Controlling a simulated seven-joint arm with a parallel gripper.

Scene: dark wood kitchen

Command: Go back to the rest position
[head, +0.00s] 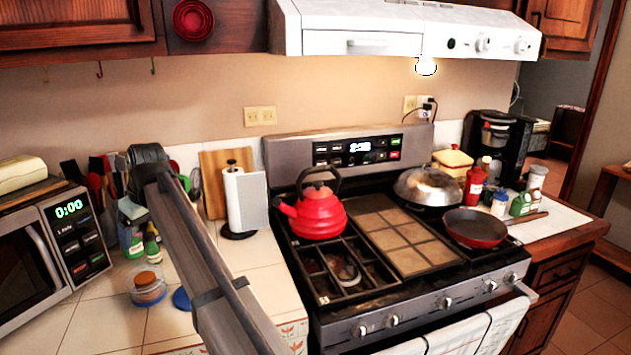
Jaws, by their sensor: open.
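My arm reaches from the bottom edge up to the left over the counter. My gripper (150,172) appears as the dark end of the arm, in front of the utensils at the back left. It looks open, with nothing seen held in it. The fingers are hard to make out against the clutter. It is well left of the stove and apart from the red kettle.
A red kettle (318,211), a domed steel lid (428,186) and a red pan (474,227) sit on the stove (345,318). A paper towel roll (246,200), a microwave (28,262) and a corked jar (147,290) stand near my arm. Wall cabinets hang above.

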